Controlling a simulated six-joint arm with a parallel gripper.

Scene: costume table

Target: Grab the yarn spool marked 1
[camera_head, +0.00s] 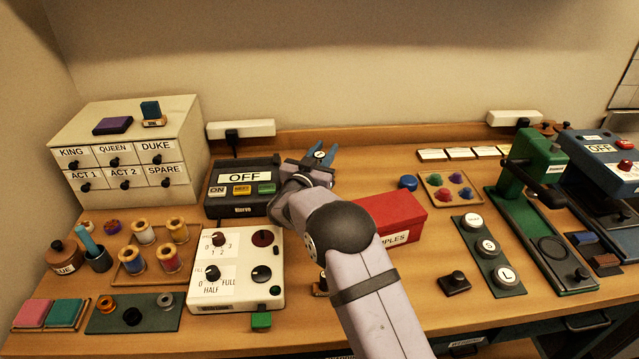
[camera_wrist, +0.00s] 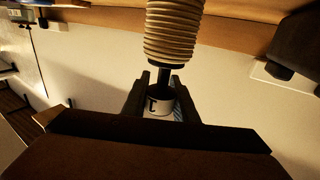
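Several yarn spools with light rims stand on a wooden tray (camera_head: 117,274) at the left of the table in the head view. Two are yellowish at the back, one (camera_head: 144,233) on the left and one (camera_head: 178,230) on the right. In front are a blue one (camera_head: 132,260) and a red and blue one (camera_head: 168,260). No number can be read on them.
An OFF-labelled device (camera_head: 243,178) and a white knob panel (camera_head: 236,298) stand between the spools and my arm. A drawer cabinet (camera_head: 128,150) stands behind the tray. A lidded pot (camera_head: 66,254) and a cup (camera_head: 97,260) stand left of it. A red box (camera_head: 390,213) is right of my arm.

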